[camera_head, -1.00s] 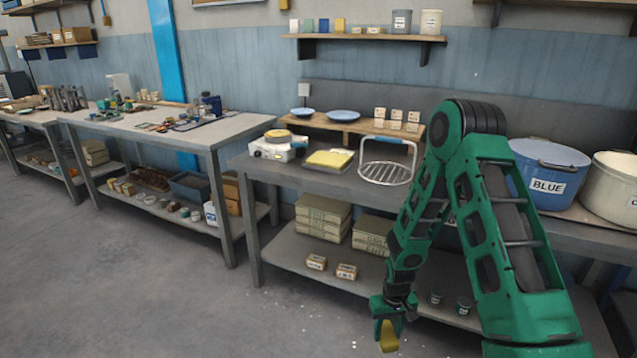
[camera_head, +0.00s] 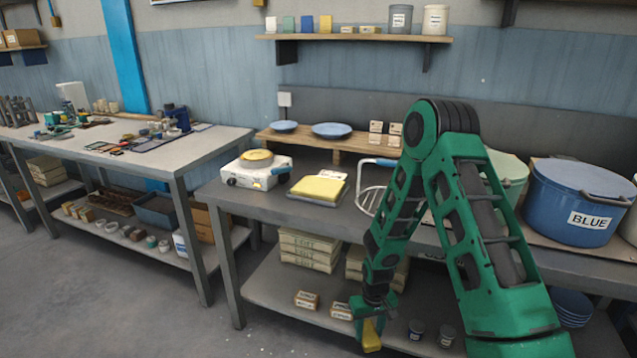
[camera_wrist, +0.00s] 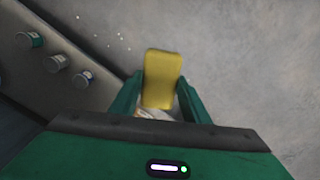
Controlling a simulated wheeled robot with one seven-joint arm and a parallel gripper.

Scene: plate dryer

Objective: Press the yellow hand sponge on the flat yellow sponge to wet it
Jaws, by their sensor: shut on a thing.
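My gripper (camera_head: 369,325) hangs low in front of the table in the head view, at about the height of the lower shelf. It is shut on the yellow hand sponge (camera_head: 371,337), which points downward. The wrist view shows the hand sponge (camera_wrist: 163,78) between the two green fingers (camera_wrist: 158,102), with the floor behind it. The flat yellow sponge (camera_head: 319,188) lies on a tray on the tabletop, up and to the left of my gripper and well apart from it.
A white device with a yellow round top (camera_head: 257,169) stands left of the flat sponge. A wire rack (camera_head: 369,197) stands to its right, partly behind my arm. A blue pot (camera_head: 573,203) is farther right. The table's front edge lies between my gripper and the flat sponge.

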